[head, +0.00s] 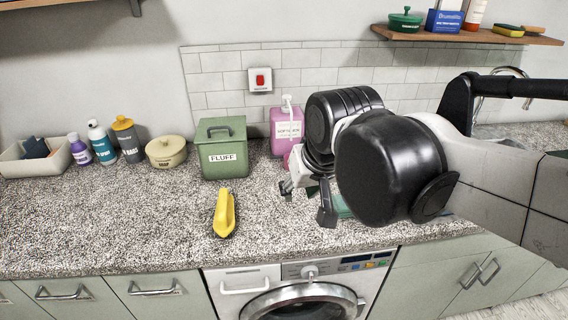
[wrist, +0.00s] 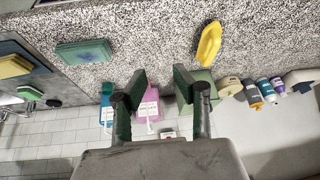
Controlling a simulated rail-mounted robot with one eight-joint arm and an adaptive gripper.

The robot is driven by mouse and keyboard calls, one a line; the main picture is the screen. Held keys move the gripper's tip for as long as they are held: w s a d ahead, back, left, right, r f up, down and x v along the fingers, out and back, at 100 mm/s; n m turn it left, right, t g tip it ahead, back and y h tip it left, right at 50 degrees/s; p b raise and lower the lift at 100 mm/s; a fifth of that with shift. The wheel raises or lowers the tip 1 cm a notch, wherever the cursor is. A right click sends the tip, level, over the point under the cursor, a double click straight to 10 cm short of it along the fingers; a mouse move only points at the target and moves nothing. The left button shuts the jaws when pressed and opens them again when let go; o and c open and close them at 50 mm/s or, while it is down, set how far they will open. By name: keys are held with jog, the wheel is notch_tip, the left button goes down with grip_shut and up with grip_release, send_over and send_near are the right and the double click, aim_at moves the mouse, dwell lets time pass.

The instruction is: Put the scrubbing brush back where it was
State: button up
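The yellow scrubbing brush (head: 224,212), with a raised handle, lies alone on the speckled counter in front of the green FLUFF box. It also shows in the wrist view (wrist: 209,44), up and to the right of my fingers. My gripper (head: 306,200) is over the counter to the right of the brush, apart from it. In the wrist view my gripper (wrist: 160,84) has its two fingers spread, with nothing held between them.
The green FLUFF box (head: 223,155) and pink bottle (head: 285,130) stand by the wall. A flat green block (wrist: 83,52) lies on the counter. A wooden shelf (head: 470,37) hangs upper right.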

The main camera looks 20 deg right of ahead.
jog(key=s+d+f+t, duration=0.1)
jog(key=s+d+f, duration=0.1)
jog(key=s, duration=0.3)
jog(key=shift+s+d+f+t, duration=0.25)
jog(key=shift+s+d+t, duration=0.1)
jog(key=shift+t, duration=0.05)
notch_tip(320, 180, down, 3)
jog(key=b, duration=0.2)
jog(key=shift+r+b, duration=0.2)
jog(key=shift+b, duration=0.1)
